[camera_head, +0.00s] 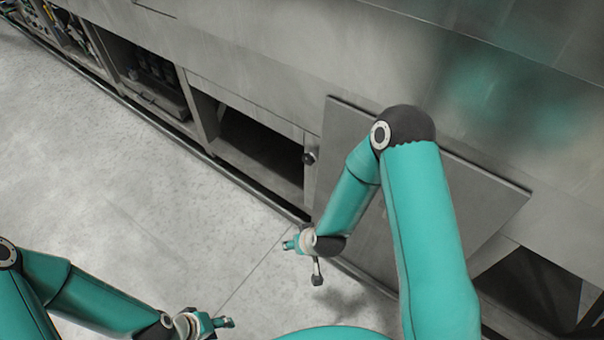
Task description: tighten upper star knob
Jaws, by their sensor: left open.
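A dark round knob (309,158), the only one clearly seen on the post, stands out beside the left edge of a grey panel (345,125); this fits the upper star knob. My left gripper (222,322) is at the bottom, over the floor, open and well apart from the knob. My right arm reaches down in front of the panel. My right gripper (292,244) is below the knob and apart from it; its finger opening is too small to tell. A dark-ended stem (317,272) shows under it; I cannot tell what it belongs to.
The grey metal machine (250,50) runs diagonally across the view, with open dark bays (260,148) along its lower side. A dark rail (240,182) follows its foot. The pale floor (120,190) at left is clear. Another dark opening (530,285) lies at lower right.

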